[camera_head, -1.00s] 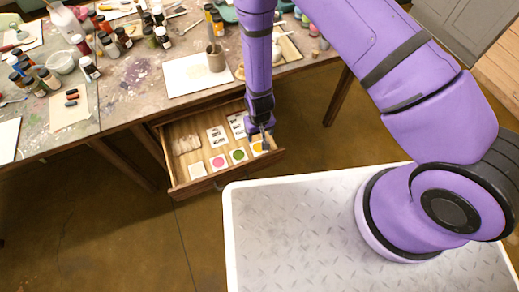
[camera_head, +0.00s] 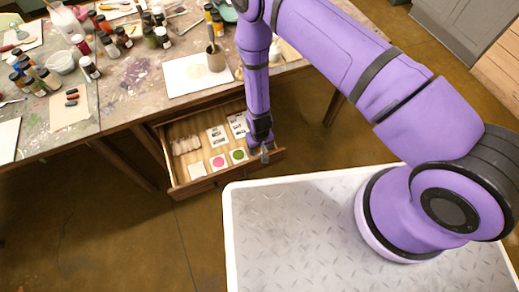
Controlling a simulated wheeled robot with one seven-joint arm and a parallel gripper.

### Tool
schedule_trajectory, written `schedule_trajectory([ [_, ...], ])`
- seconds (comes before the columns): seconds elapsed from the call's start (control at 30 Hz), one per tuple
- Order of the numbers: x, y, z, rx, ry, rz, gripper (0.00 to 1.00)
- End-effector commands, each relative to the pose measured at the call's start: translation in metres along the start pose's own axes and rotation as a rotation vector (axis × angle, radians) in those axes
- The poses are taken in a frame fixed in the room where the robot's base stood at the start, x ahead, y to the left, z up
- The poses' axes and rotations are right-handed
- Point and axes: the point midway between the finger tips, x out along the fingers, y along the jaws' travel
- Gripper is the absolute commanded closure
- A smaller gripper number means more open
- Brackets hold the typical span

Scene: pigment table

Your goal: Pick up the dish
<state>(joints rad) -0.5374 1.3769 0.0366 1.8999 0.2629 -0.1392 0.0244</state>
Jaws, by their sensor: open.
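A white bowl-like dish (camera_head: 62,62) stands on the left part of the table among paint bottles. In the open drawer (camera_head: 178,192) lie small white squares with coloured rounds, one pink (camera_head: 217,162) and one green (camera_head: 238,155); I cannot tell whether these are cards or shallow dishes. My gripper (camera_head: 264,154) points down at the drawer's right front corner, far from the white bowl. It is open, its fingers small in the view. It hides what lies beneath it, and I see nothing held.
The drawer also holds labelled cards (camera_head: 217,135) and pale sticks or tubes (camera_head: 186,145). A brown cup (camera_head: 216,59) with a brush stands on white paper above the drawer. Several paint bottles crowd the table's left side. The floor left of my base is clear.

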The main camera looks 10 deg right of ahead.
Motion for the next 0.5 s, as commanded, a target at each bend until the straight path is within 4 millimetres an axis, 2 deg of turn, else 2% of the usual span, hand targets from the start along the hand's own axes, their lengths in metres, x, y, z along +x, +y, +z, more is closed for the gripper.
schedule_trajectory([
  [0.13,0.0107,-0.0001,0.0,0.0,0.0,0.0,0.28],
  [0.37,0.0118,-0.0002,0.0,0.0,0.0,0.0,0.28],
  [0.43,0.0118,-0.0002,0.0,0.0,0.0,0.0,0.39],
  [0.5,0.0117,-0.0003,0.0,0.0,0.0,0.0,0.55],
])
